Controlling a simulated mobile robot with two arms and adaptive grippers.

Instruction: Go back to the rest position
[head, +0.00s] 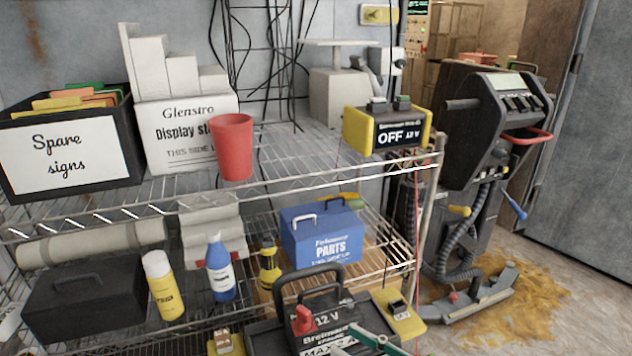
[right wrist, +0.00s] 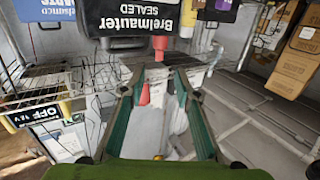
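My right gripper (head: 362,342) shows at the bottom edge of the head view, in front of a black 12 V battery (head: 318,322) with a carry handle and a red terminal cap (head: 303,320). In the right wrist view the green fingers of the right gripper (right wrist: 157,82) stand apart, and I see nothing held between them. The battery (right wrist: 140,18) lies beyond the fingertips in that view, with its lettering upside down. My left gripper is not in view.
A wire shelf rack (head: 285,165) fills the left and middle. It carries a red cup (head: 233,147), a sign box (head: 70,150), a yellow-black OFF 12 V unit (head: 388,130), a blue parts box (head: 322,235) and bottles. A black machine (head: 480,130) stands right, by a brown floor stain (head: 530,305).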

